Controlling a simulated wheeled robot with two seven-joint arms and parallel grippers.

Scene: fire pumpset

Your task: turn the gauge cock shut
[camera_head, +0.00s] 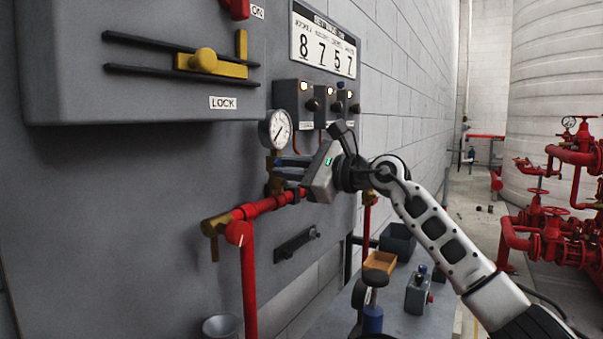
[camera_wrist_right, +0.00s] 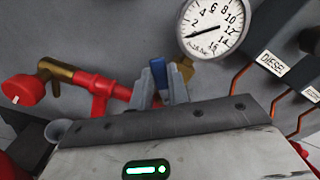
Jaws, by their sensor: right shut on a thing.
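The round pressure gauge (camera_head: 276,129) is mounted on the grey panel, and it also shows in the right wrist view (camera_wrist_right: 213,27). Below it is the brass gauge cock (camera_head: 273,178), joined to the red pipe (camera_head: 268,205). My right gripper (camera_wrist_right: 159,87) is shut on the cock's blue handle (camera_wrist_right: 158,72), whose tip sticks up between the two fingers. In the head view the right gripper (camera_head: 283,166) reaches the cock from the right, and its body hides part of the pipe. My left gripper is not in view.
Switch boxes (camera_head: 315,100) are right of the gauge. A brass tap (camera_head: 213,230) ends the pipe at left. A bench (camera_head: 395,310) with trays and small items is below.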

